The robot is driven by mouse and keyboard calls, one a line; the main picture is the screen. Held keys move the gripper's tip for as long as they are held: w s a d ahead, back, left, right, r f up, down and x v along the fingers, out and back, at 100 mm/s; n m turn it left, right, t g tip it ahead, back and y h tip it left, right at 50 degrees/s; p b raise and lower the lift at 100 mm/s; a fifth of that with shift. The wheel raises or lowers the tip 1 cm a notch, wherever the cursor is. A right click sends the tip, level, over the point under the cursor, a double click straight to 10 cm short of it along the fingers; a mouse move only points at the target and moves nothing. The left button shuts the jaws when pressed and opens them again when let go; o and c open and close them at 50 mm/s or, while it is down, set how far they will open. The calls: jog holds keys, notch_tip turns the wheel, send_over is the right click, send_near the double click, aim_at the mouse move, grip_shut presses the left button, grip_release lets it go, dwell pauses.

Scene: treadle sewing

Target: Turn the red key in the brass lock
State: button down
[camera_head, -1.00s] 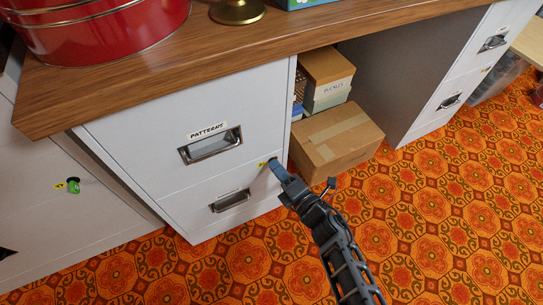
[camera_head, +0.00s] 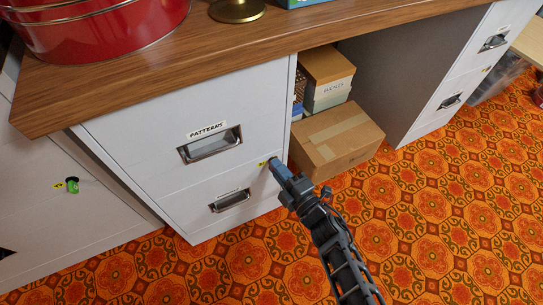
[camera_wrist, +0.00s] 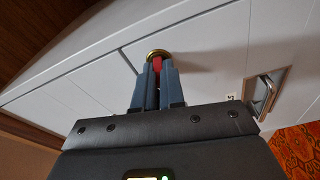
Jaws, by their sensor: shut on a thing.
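The brass lock (camera_wrist: 158,53) sits on the white cabinet front in the wrist view, as a round brass ring. The red key (camera_wrist: 157,65) stands in it, and its head is between my two fingers. My gripper (camera_wrist: 157,75) is shut on the red key. In the head view my gripper (camera_head: 275,165) reaches the right edge of the white filing cabinet (camera_head: 165,170), beside a small yellow tag (camera_head: 263,164). It hides the lock and key there. How far the key is turned cannot be told.
Drawer handles (camera_head: 212,145) stick out of the cabinet front. A green key (camera_head: 72,185) stands in another lock at the left. A cardboard box (camera_head: 335,140) sits under the wooden top (camera_head: 330,32), right of the cabinet. The patterned floor in front is open.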

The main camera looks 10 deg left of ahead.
jog(key=c, duration=1.1)
grip_release()
jog(key=shift+a, duration=0.1)
jog(key=shift+c, duration=0.2)
jog(key=shift+c, duration=0.5)
jog(key=p+v, duration=0.2)
jog(key=v, duration=0.5)
jog(key=shift+s+a+p, duration=0.3)
jog(key=shift+p, duration=0.1)
jog(key=shift+r, duration=0.1)
